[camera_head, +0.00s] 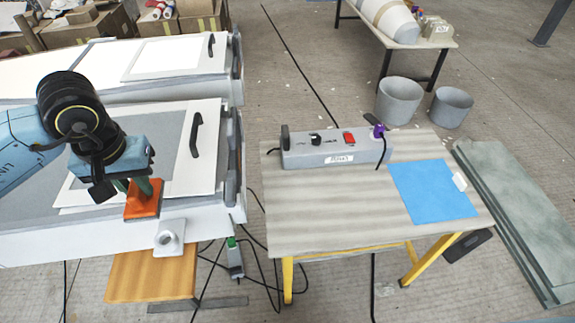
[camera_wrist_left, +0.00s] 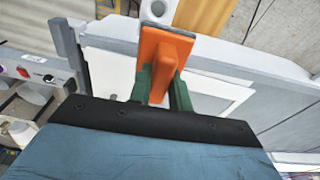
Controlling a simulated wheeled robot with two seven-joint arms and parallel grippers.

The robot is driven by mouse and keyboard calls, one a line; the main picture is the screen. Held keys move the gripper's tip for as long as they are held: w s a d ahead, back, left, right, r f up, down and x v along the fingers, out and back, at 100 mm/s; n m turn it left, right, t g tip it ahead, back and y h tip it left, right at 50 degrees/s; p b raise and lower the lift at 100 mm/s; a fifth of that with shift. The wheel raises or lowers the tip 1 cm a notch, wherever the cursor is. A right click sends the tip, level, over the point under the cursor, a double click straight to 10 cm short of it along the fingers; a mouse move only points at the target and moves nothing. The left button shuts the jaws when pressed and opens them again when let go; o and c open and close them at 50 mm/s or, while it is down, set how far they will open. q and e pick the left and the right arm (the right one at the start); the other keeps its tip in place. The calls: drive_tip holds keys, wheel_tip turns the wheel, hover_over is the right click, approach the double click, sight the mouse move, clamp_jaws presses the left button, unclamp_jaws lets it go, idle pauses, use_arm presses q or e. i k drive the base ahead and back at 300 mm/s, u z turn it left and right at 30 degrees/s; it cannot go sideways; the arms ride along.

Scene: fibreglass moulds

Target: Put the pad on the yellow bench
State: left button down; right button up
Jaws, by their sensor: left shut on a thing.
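The orange pad (camera_head: 143,199), a block with a raised handle, is held by my left gripper (camera_head: 140,186) over the near edge of the white mould at left. In the left wrist view the green fingers of the gripper (camera_wrist_left: 161,88) are shut on the handle of the orange pad (camera_wrist_left: 165,50); a dark layer shows along its edge. Whether its underside touches the mould is unclear. The bench (camera_head: 310,220) with yellow legs and a grey striped top stands to the right, apart from the pad. My right gripper is not in view.
On the bench, a grey control box (camera_head: 335,150) spans the back and a blue sheet (camera_head: 433,191) lies at right; its front left top is bare. A wooden stool (camera_head: 150,277) stands below the mould. Cables lie between mould and bench. Two grey buckets (camera_head: 399,100) stand behind.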

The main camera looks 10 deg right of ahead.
sight(289, 214)
drive_tip(key=k, duration=0.65)
drive_tip(key=z, duration=1.9)
drive_tip(key=i, duration=1.6)
drive_tip(key=u, duration=1.95)
